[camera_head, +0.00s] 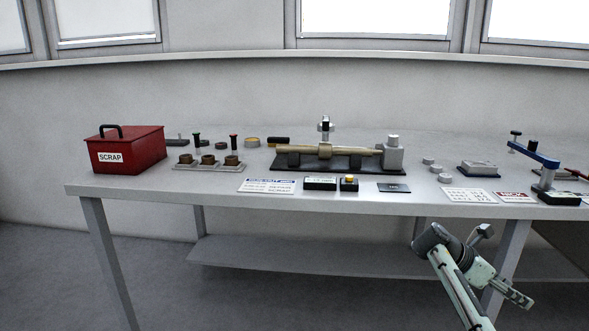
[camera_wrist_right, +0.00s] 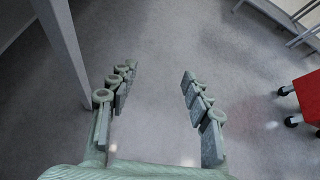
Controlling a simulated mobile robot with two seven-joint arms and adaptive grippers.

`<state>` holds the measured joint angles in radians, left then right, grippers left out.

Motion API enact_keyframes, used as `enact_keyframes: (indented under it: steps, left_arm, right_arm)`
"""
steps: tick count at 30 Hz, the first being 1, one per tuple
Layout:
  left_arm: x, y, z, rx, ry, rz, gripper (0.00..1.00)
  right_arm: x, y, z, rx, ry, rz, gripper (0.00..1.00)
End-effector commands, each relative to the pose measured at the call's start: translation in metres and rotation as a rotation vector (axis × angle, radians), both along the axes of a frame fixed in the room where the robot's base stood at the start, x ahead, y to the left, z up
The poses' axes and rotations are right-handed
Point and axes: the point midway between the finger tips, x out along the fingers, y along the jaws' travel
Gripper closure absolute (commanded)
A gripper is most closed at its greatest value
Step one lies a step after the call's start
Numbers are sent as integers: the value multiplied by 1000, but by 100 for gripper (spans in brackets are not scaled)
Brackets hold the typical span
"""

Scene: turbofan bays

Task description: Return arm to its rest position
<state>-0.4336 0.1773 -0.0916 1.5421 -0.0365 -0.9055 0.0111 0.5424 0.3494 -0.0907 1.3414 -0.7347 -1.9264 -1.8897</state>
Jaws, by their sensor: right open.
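My right arm reaches in at the lower right of the head view. Its gripper (camera_head: 507,266) is in front of the workbench (camera_head: 225,200) and below the level of its top, clear of everything on it. In the right wrist view the right gripper (camera_wrist_right: 158,76) is open, with its two fingers wide apart and only grey floor between them. It holds nothing. My left arm and gripper are not in view.
A red SCRAP box (camera_head: 145,151) stands at the bench's left end. A shaft (camera_head: 325,151) lies on a dark fixture mid-bench. A blue-armed tool (camera_head: 533,153) stands at right. A bench leg (camera_wrist_right: 68,50) and red wheeled cabinet (camera_wrist_right: 308,98) flank the gripper.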

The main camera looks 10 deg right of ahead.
Motion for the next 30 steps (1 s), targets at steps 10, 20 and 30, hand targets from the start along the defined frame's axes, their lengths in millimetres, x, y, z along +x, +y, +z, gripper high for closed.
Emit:
enact_keyframes:
  steps: [10,20,30]
  left_arm:
    - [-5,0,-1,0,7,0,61]
    - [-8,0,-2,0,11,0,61]
    - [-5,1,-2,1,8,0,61]
  right_arm:
    - [124,35,-24,224,-944,-78,50]
    - [221,110,-6,805,-1729,-524,50]
    - [185,155,-96,970,-1743,-782,50]
